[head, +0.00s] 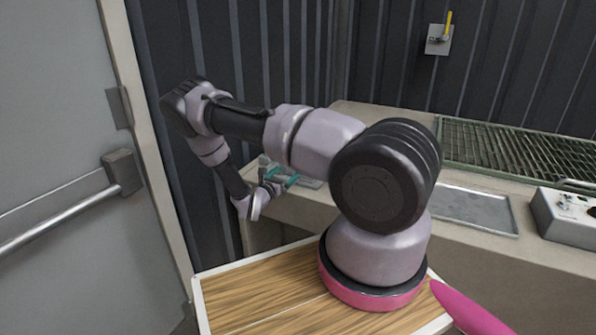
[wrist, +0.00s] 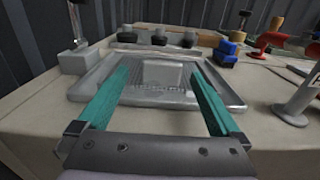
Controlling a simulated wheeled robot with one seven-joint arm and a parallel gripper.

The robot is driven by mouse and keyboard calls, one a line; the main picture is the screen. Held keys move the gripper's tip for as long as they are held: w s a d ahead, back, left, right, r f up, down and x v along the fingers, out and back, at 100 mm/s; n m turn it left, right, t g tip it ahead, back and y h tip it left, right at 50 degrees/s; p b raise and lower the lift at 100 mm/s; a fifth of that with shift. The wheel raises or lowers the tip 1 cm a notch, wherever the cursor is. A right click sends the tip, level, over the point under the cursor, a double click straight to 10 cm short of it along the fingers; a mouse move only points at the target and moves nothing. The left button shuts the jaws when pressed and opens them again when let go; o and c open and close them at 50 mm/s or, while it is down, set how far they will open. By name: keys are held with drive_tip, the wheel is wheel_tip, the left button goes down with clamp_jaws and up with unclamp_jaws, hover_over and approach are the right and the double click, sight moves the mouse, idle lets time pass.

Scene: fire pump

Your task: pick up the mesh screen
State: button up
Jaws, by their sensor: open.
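My gripper (wrist: 158,76) is open and empty, its two teal fingers pointing over the bench; it also shows in the head view (head: 281,176), partly behind my arm. Between and beyond the fingers in the wrist view lies a grey square tray (wrist: 85,88) with a stepped rim. A paler rectangular piece with a fine, mesh-like texture (wrist: 160,77) sits in its middle; it looks like the mesh screen, but I cannot tell for sure. The fingers appear above the tray's sides, and I cannot tell whether they touch it. My arm mostly hides this area in the head view.
Behind the tray stands a row of dark-topped grey blocks (wrist: 158,40). To the right are a blue block (wrist: 227,52), a red piece (wrist: 263,42) and a grey stand (wrist: 297,100). A green grating (head: 515,152), a flat metal tray (head: 470,208) and a grey box (head: 568,218) lie farther along the bench.

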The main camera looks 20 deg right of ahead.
sight(292, 175)
drive_tip(key=x, duration=0.5)
drive_tip(key=shift+d+r, duration=0.1)
drive_tip(key=shift+d, duration=0.1)
drive_tip(key=c, duration=1.5)
drive_tip(key=shift+r, duration=0.1)
